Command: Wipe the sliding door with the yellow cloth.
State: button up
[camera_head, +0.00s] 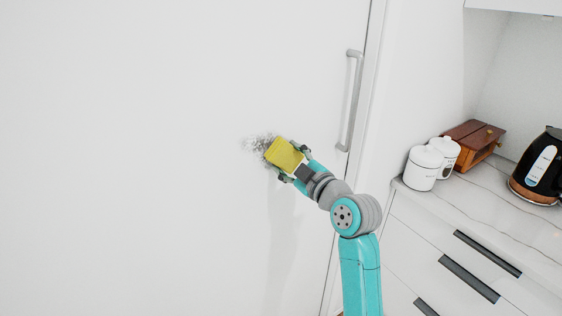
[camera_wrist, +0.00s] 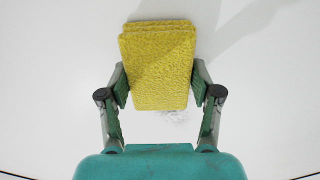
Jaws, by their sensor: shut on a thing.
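The sliding door (camera_head: 120,150) is a large white panel with a grey vertical handle (camera_head: 350,102) near its right edge. A grey speckled smudge (camera_head: 256,143) marks the door. The yellow cloth (camera_head: 283,154) is a folded pad, held over the right part of the smudge. My gripper (camera_head: 286,162) is shut on the cloth, gripping its sides. In the wrist view the cloth (camera_wrist: 157,65) sits between the two fingers, and a faint part of the smudge (camera_wrist: 176,115) shows just below it. I cannot tell whether the cloth touches the door.
To the right is a marble-topped counter (camera_head: 475,195) with drawers. On it stand two white canisters (camera_head: 424,168), a wooden box (camera_head: 472,146) and a black kettle (camera_head: 541,165).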

aim_at(291, 146)
jog(key=shift+w+d, duration=0.25)
jog(key=shift+d, duration=0.1)
jog(key=shift+w+r, duration=0.1)
jog(key=shift+r, duration=0.8)
jog(key=shift+s+a, duration=1.15)
jog(key=shift+a, duration=0.5)
jog(key=shift+s+a, duration=1.15)
jog(key=shift+a, duration=0.55)
jog(key=shift+s+a, duration=1.15)
jog(key=shift+a, duration=0.5)
jog(key=shift+w+r, duration=0.1)
jog(key=shift+r, duration=0.7)
jog(key=shift+w+d, duration=1.1)
jog(key=shift+d, duration=0.55)
jog(key=shift+w+d, duration=1.15)
jog(key=shift+d, duration=0.5)
jog(key=shift+w+d, duration=1.1)
jog(key=shift+d, duration=0.55)
jog(key=v, duration=0.6)
jog(key=shift+d, duration=0.1)
